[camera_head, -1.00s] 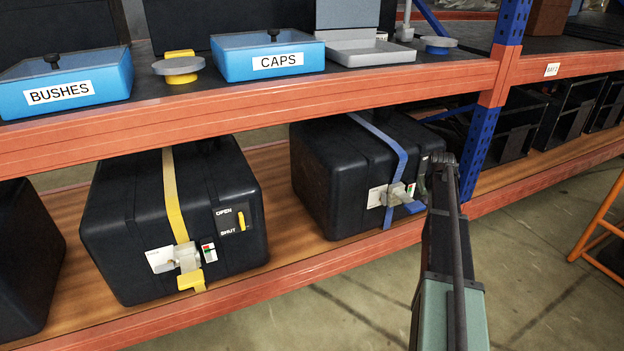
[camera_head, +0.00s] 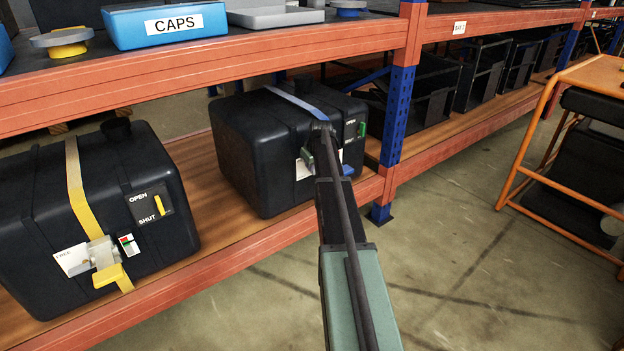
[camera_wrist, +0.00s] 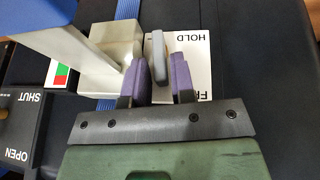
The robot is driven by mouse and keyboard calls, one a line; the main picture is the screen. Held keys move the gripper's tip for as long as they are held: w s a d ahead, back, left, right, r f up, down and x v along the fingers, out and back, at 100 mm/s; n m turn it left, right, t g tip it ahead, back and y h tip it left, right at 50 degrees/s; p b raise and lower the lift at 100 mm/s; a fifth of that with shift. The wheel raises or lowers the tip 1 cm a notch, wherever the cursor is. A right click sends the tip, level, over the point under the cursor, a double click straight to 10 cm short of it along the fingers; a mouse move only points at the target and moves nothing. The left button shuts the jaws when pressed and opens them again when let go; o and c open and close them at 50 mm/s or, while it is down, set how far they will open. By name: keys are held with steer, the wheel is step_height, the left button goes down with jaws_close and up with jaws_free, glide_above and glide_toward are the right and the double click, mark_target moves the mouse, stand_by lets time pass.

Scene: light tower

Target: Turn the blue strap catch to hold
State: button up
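The blue strap (camera_head: 300,103) runs over a black case (camera_head: 250,150) on the lower shelf. Its catch is mostly hidden behind my arm in the head view. In the wrist view the catch's pale body (camera_wrist: 108,45) sits beside a white label (camera_wrist: 195,55) reading HOLD, with the other word partly covered. A grey catch tab (camera_wrist: 158,55) stands in front of the label. My gripper (camera_wrist: 158,80) is open, its two purple fingers on either side of the tab's lower end. The left finger is close to the tab; contact cannot be told. A blue handle (camera_wrist: 65,40) sticks out at upper left.
An OPEN/SHUT plate (camera_wrist: 22,125) and a red-green marker (camera_wrist: 60,78) lie left of the catch. A second case with a yellow strap (camera_head: 80,190) stands left. A blue upright (camera_head: 397,115) is close on the right. An orange-framed cart (camera_head: 545,135) stands farther right.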

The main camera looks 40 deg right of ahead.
steer(key=shift+b+x, duration=0.35)
steer(key=shift+x, duration=0.65)
steer(key=shift+r, duration=0.1)
jaws_close()
